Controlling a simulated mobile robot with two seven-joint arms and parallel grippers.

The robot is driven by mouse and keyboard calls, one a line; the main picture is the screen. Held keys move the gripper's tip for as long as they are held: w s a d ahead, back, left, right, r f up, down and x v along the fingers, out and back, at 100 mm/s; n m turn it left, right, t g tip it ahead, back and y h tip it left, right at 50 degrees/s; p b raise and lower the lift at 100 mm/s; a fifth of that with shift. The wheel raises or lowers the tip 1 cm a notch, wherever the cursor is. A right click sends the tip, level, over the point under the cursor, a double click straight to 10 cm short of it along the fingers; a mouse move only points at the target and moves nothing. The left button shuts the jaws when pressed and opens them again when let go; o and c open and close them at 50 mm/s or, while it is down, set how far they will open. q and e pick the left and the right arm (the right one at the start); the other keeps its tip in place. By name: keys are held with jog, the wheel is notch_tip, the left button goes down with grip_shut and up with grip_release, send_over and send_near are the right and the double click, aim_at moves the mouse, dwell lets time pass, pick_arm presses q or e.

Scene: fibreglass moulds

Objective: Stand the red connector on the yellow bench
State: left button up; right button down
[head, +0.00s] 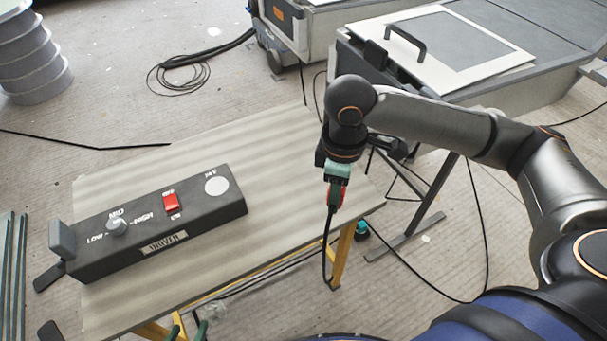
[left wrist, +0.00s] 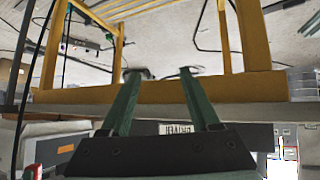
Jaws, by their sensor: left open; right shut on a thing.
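The red connector (head: 337,194) hangs in my right gripper (head: 338,176), near the right end of the yellow bench (head: 285,150). My right gripper is shut on it, and its fingers hide part of it. A black cable runs down from the connector. The bench has a pale grey-beige top and yellow legs. My left gripper (head: 187,332) is open and low at the bench's front edge, partly cut off by the picture's bottom. In the left wrist view its two green fingers (left wrist: 155,72) are apart and empty, near the bench's yellow frame (left wrist: 190,90).
A long black control box (head: 150,222) with a red switch lies across the left of the bench top. The bench top behind and right of it is clear. Cables lie on the floor.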

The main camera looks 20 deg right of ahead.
jog(key=w+d+f+b, duration=0.1)
jog(key=w+d+f, duration=0.1)
jog(key=w+f, duration=0.1)
jog(key=w+d+f+b, duration=0.1)
jog(key=w+d+f, duration=0.1)
jog(key=w+f, duration=0.1)
jog(key=w+d+f+b, duration=0.1)
jog(key=w+d+f, duration=0.2)
jog(key=w, duration=0.1)
jog(key=shift+w+d, duration=0.1)
jog(key=shift+w, duration=0.3)
jog(key=shift+w+d+f, duration=0.15)
jog(key=shift+w+f, duration=0.1)
jog(key=shift+f, duration=0.15)
notch_tip(320, 180, down, 2)
jog(key=shift+d+f+b, duration=0.1)
jog(key=shift+f+b, duration=0.1)
jog(key=shift+b, duration=0.35)
jog(key=shift+f, duration=0.4)
